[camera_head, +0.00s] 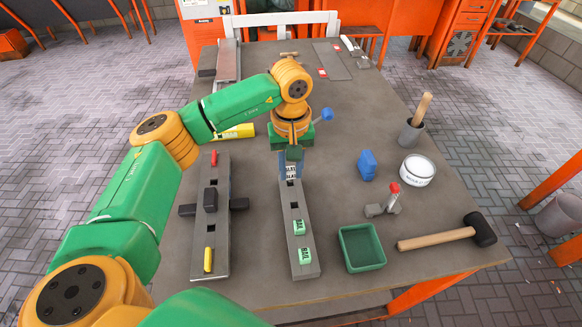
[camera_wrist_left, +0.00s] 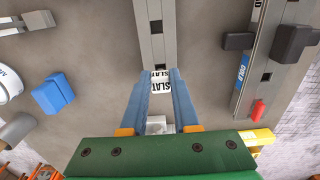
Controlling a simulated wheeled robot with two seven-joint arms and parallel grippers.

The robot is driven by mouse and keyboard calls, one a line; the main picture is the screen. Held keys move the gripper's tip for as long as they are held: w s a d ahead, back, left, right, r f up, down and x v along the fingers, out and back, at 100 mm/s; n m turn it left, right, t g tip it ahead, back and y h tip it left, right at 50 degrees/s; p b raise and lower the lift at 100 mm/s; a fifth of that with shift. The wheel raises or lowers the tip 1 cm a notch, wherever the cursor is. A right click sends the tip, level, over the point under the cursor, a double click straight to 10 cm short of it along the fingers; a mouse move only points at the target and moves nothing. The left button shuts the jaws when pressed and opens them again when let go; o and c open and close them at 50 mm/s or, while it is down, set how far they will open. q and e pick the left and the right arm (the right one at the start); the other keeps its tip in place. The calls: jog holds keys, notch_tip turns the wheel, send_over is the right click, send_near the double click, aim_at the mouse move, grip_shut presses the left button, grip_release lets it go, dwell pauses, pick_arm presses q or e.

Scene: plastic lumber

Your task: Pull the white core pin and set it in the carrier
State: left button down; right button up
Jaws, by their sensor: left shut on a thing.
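My left gripper (camera_head: 291,168) points down at the far end of a long grey slotted bar (camera_head: 296,210). It is shut on a white piece lettered SLAT, which shows between the blue fingertips in the left wrist view (camera_wrist_left: 160,84). Whether this piece is seated in the bar or just above it I cannot tell. Two green pieces lettered RAIL, one nearer the middle (camera_head: 299,227) and one near the front end (camera_head: 305,255), sit on this bar. I cannot tell for sure which part is the carrier. My right gripper is not in view.
A second grey bar (camera_head: 223,230) with a black cross clamp (camera_head: 210,199), red piece (camera_head: 214,158) and yellow piece (camera_head: 208,260) lies left.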

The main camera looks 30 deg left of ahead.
pick_arm(q)
jog(key=shift+f+b, duration=0.65)
jog(key=shift+f, duration=0.1)
jog(key=shift+f+b, duration=0.55)
jog(key=shift+f, duration=0.1)
dwell(0.4)
jog(key=shift+c, duration=0.9)
grip_release()
jog(key=shift+r, duration=0.1)
notch_tip(320, 180, up, 7)
jog(key=p, duration=0.5)
jog(key=shift+p, duration=0.35)
